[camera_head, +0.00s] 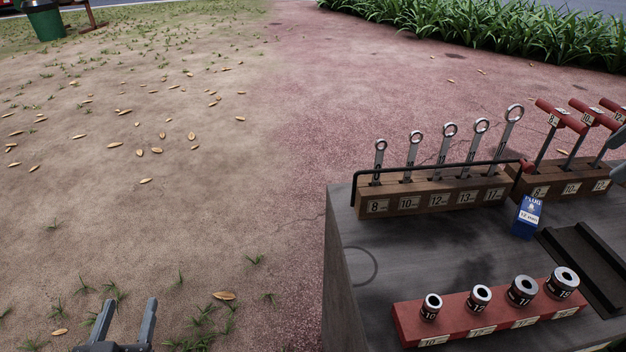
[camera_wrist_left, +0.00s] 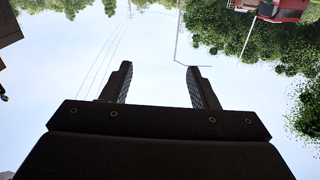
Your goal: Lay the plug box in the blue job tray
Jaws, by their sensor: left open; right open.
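The plug box (camera_head: 527,217) is a small blue box with a white label. It stands upright on the grey cart top, in front of the gap between the wrench rack and the T-handle rack. No blue job tray shows in either view. My left gripper (camera_head: 128,318) is open and empty, low at the left over the ground, far from the box. Its two fingers also show in the left wrist view (camera_wrist_left: 160,88), apart with only sky between them. Grey fingertips of my right gripper (camera_head: 617,157) show at the right edge, near the T-handles; the rest is cut off.
A wooden wrench rack (camera_head: 420,201) with a black rail and a T-handle rack (camera_head: 560,183) line the cart's back. A red socket rack (camera_head: 480,325) lies at the front. A dark channel-shaped holder (camera_head: 590,268) is right of the box. The cart top's left middle (camera_head: 400,255) is clear.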

